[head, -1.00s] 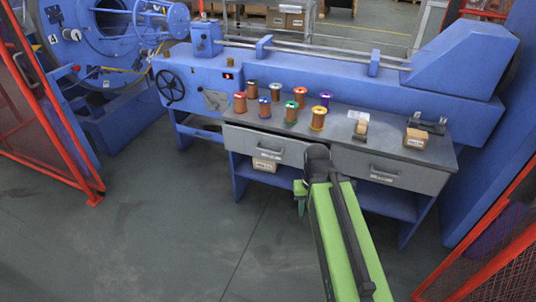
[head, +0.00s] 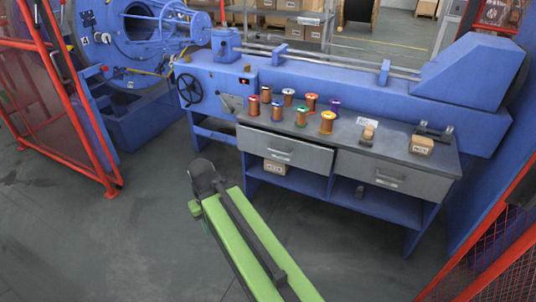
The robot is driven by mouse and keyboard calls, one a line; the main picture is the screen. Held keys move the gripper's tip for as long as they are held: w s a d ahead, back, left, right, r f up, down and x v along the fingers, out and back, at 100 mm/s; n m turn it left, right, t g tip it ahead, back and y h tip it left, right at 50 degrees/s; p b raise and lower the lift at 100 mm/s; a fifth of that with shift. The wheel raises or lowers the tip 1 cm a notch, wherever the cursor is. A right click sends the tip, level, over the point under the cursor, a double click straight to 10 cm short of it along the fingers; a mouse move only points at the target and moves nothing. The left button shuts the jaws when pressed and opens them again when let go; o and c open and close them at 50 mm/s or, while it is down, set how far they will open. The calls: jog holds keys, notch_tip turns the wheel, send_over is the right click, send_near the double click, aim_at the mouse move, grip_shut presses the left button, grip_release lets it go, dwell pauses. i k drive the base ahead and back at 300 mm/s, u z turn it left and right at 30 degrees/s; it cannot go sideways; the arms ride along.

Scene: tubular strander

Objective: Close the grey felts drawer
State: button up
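The workbench has two grey drawers side by side under its dark top. The left drawer (head: 284,149) stands slightly out, with a dark gap along its upper edge. The right drawer (head: 390,176) looks flush. Both have a bar handle and a small label that is too small to read, so I cannot tell which one is marked felts. My green arm reaches up from the bottom of the head view.
Several wire spools (head: 302,117) and a cardboard box (head: 420,145) stand on the worktop (head: 365,147). Another box (head: 275,167) sits on the shelf below. A red fence (head: 98,165) is at left, another (head: 490,245) at lower right. The floor (head: 350,260) before the bench is clear.

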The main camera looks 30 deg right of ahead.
aim_at(286, 149)
jog(key=i, duration=1)
jog(key=u, duration=0.05)
